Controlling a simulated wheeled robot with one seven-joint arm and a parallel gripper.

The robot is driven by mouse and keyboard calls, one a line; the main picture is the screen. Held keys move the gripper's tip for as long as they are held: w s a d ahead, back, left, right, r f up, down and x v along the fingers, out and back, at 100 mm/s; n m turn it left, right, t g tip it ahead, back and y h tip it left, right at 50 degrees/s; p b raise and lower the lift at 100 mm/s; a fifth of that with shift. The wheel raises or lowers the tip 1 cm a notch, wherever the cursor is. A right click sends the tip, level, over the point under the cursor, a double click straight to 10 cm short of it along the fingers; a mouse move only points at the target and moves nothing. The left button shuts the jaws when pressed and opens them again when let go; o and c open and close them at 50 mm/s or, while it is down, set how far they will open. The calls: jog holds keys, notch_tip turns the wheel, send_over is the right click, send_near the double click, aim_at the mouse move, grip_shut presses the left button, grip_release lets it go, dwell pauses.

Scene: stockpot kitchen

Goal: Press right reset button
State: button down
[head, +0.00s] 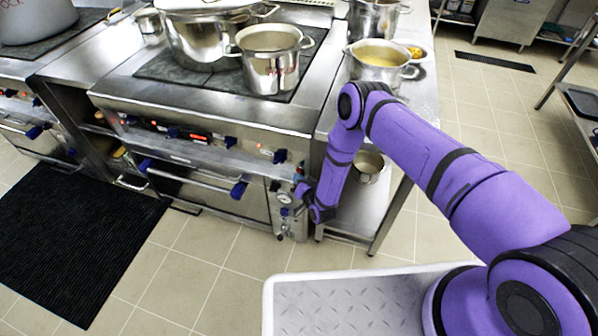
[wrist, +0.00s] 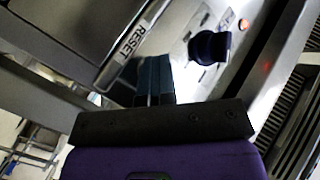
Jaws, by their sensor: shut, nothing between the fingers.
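A light strip with the word RESET (wrist: 130,45) shows in the wrist view, running diagonally on the metal stove front. My gripper (wrist: 153,62) is shut and empty, with its dark fingertips just beside the lower end of that strip. I cannot tell whether they touch the panel, and no separate button face is clear near them. In the head view my gripper (head: 300,190) is at the right front corner of the stove (head: 210,120), close to the narrow panel with a round gauge (head: 284,198). The RESET lettering is too small to read there.
A counter with a pot (head: 380,60) stands right of the stove. Blue-ended oven handles (head: 238,190) project from the front.

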jog(key=shift+s+a, duration=0.3)
jog(key=shift+s, duration=0.5)
jog(key=shift+s+a, duration=0.35)
jog(key=shift+s, duration=0.45)
jog(key=shift+s+a, duration=0.3)
jog(key=shift+s, duration=0.5)
